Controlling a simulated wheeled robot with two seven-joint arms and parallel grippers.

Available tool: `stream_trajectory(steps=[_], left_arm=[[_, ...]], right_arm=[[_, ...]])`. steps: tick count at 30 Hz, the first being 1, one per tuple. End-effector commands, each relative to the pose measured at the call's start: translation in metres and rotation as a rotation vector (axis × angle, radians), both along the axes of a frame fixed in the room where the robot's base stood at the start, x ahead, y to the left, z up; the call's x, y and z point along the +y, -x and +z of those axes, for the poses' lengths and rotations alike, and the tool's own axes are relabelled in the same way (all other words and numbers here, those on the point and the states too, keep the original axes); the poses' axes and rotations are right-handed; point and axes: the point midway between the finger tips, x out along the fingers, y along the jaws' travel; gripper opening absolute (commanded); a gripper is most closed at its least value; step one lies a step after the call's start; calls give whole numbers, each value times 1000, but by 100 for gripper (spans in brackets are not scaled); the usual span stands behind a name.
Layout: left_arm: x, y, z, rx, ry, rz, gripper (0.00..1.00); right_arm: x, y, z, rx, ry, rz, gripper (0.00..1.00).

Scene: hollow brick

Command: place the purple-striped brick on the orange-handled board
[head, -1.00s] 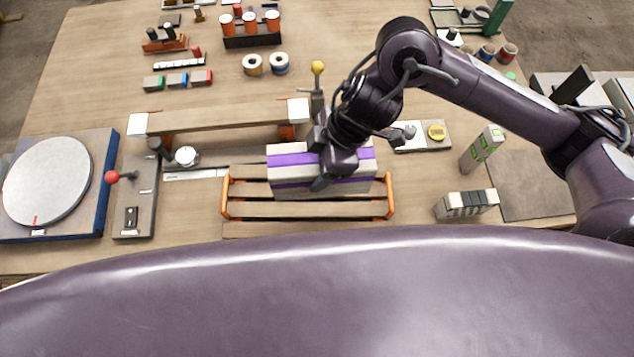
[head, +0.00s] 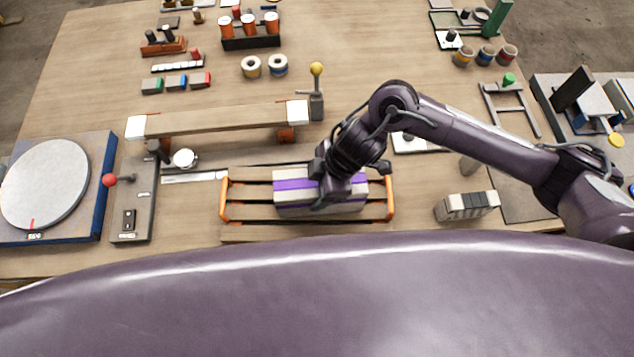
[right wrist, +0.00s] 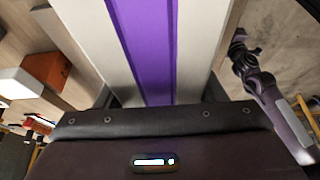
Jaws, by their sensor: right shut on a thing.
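The purple-striped brick (head: 293,195) is a pale block with a purple band. It is at the orange-handled board (head: 246,210), a slatted wooden board with an orange handle at each end, over the middle of its slats. Whether it rests on the slats or hangs just above them is hard to tell. My right gripper (head: 331,190) is shut on the brick from above; its fingers are partly hidden by the wrist. In the right wrist view the brick (right wrist: 145,45) fills the space between the jaws, its stripe running away from the palm. My left gripper is not in view.
A wooden beam on supports (head: 220,120) stands behind the board. A lever fixture with a red knob (head: 135,200) and a round turntable (head: 45,185) are at the left. A grey-white block (head: 467,206) stands right of the board. A yellow-knobbed post (head: 316,95) rises behind my gripper.

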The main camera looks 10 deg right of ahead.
Motion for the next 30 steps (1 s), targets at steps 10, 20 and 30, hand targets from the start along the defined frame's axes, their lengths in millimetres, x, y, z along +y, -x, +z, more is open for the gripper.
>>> stream_trajectory(steps=[10,20,30], left_arm=[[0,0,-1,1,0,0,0],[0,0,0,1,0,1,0],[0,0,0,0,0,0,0]], right_arm=[[0,0,-2,0,0,0,83],[0,0,1,0,-1,0,85],[-21,-2,53,-6,-2,1,85]])
